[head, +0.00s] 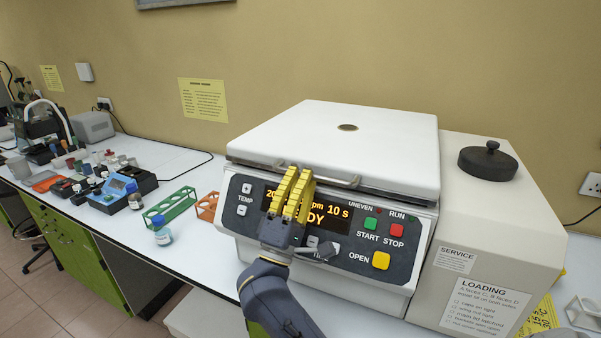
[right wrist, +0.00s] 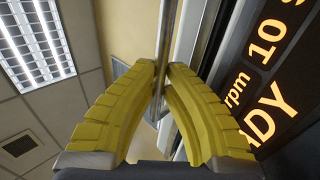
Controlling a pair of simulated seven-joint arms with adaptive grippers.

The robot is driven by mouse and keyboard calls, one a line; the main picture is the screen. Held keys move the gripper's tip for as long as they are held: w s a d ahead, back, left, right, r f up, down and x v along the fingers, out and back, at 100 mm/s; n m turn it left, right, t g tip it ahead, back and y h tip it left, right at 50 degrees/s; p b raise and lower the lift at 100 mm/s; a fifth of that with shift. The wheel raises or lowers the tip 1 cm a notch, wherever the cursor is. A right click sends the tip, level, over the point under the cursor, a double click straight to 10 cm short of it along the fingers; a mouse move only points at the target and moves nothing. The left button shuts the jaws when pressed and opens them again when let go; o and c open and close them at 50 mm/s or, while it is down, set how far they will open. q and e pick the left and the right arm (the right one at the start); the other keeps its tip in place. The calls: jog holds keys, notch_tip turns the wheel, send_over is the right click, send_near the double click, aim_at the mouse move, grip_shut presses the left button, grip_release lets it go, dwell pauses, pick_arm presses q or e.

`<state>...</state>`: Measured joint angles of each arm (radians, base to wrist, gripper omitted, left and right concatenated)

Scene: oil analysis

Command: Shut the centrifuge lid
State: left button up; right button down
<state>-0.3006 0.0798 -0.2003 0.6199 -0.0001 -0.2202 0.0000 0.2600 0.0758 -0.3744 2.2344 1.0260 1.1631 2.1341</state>
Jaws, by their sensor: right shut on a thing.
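The centrifuge (head: 330,270) stands on the bench with its white lid (head: 370,140) down over the top. A thin dark seam shows under the lid's front edge, and I cannot tell whether it is latched. A metal handle bar (head: 335,181) runs along that edge. My right gripper (head: 294,174) has its yellow fingers in front of the panel and is shut on the bar. In the right wrist view the fingertips (right wrist: 161,68) meet around the bar (right wrist: 165,35). The display (head: 330,222) is partly hidden by the fingers. My left gripper is out of view.
A beige housing (head: 500,220) with a black knob (head: 488,160) adjoins the centrifuge on the right. Green (head: 170,206) and orange (head: 207,206) tube racks and a blue-capped bottle (head: 161,231) stand to the left. Several small items crowd the far-left bench.

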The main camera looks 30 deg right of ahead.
jog(key=shift+w+d+f, duration=0.1)
jog(key=shift+f, duration=0.3)
jog(key=c, duration=1.7)
grip_release()
jog(key=shift+d, duration=0.1)
jog(key=shift+r, duration=0.1)
jog(key=v, duration=1.2)
jog(key=shift+r, duration=0.15)
